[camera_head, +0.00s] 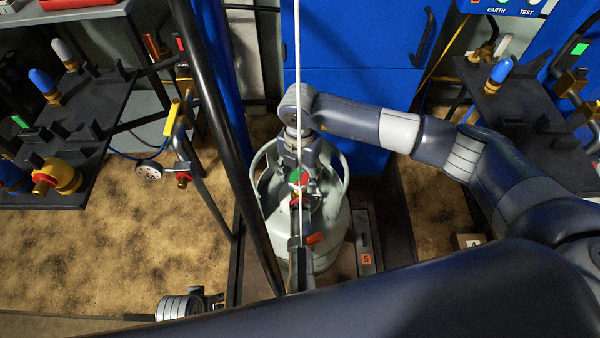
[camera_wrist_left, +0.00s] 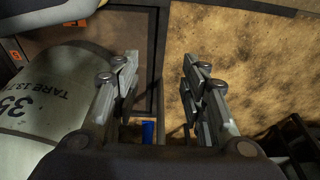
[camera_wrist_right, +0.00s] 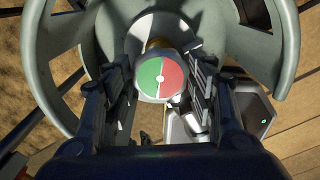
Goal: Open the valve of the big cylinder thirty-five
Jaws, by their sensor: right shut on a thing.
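The big grey cylinder (camera_head: 325,240) stands upright in the middle of the head view, with a guard ring around its top. The left wrist view shows its side (camera_wrist_left: 40,95), marked 35 and TARE. Its valve has a round green and red top (camera_wrist_right: 160,80), between the fingers of my right gripper (camera_wrist_right: 161,88), which is shut on it from above. In the head view the valve top (camera_head: 299,178) is partly covered by a thin pale pole. My left gripper (camera_wrist_left: 155,85) is open and empty, low beside the cylinder; in the head view it shows at bottom left (camera_head: 212,300).
A dark shelf (camera_head: 85,135) with valves and gauges is at left, another (camera_head: 515,115) at right. A blue cabinet (camera_head: 355,60) stands behind the cylinder. A plate labelled 5 (camera_head: 366,240) lies right of it. Dark upright bars stand left of it. Brown floor (camera_head: 100,250) is open at left.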

